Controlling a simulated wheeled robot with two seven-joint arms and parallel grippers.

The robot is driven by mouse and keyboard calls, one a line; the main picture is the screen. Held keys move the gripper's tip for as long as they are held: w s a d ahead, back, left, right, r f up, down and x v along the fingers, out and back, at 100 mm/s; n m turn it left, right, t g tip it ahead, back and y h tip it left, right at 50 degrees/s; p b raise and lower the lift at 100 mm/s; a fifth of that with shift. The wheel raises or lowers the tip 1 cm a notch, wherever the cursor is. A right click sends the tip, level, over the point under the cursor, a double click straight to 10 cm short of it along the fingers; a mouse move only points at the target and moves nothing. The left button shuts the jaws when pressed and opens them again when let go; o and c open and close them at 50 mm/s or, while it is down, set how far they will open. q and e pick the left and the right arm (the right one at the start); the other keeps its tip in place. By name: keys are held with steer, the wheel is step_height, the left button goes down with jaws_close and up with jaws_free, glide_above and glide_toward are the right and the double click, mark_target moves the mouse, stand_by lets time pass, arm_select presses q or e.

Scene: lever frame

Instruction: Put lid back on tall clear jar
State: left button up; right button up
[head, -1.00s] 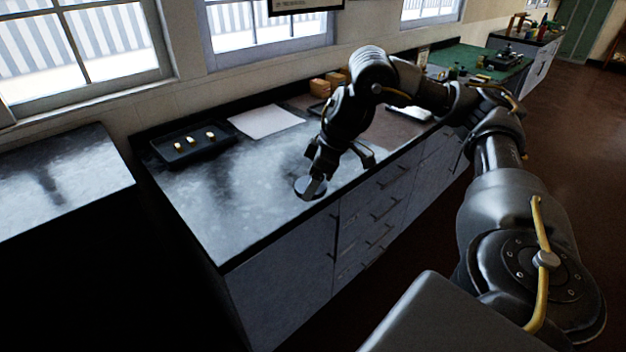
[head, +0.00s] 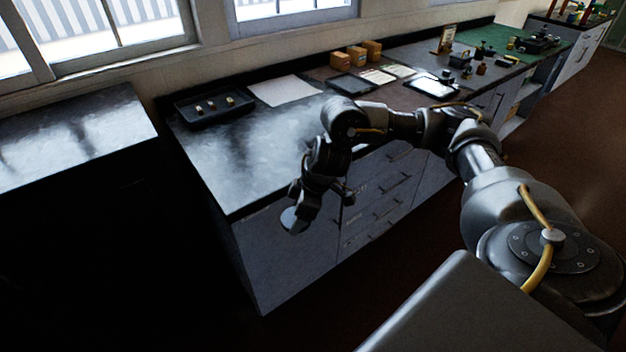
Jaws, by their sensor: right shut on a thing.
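A round grey lid (head: 289,221) is in my right gripper (head: 299,207). The gripper is shut on the lid's edge. The lid shows its flat face and looks tilted. Gripper and lid appear in front of the drawer fronts, near the counter's front edge; their exact distance from it cannot be told. I cannot make out a tall clear jar in the head view. My left gripper is not in view.
The dark counter (head: 245,158) has a wide bare area. At its back are a black tray (head: 214,106) with small pieces, a white sheet (head: 285,90) and orange-brown boxes (head: 355,55). A separate dark-topped cabinet (head: 70,137) stands at the left, with a gap between.

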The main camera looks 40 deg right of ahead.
steer(key=s+a+f+n, duration=0.1)
steer(key=s+a+f, duration=0.5)
steer(key=a+f, duration=0.1)
steer(key=shift+s+a+f+y, duration=0.2)
steer(key=shift+s+f+y, duration=0.2)
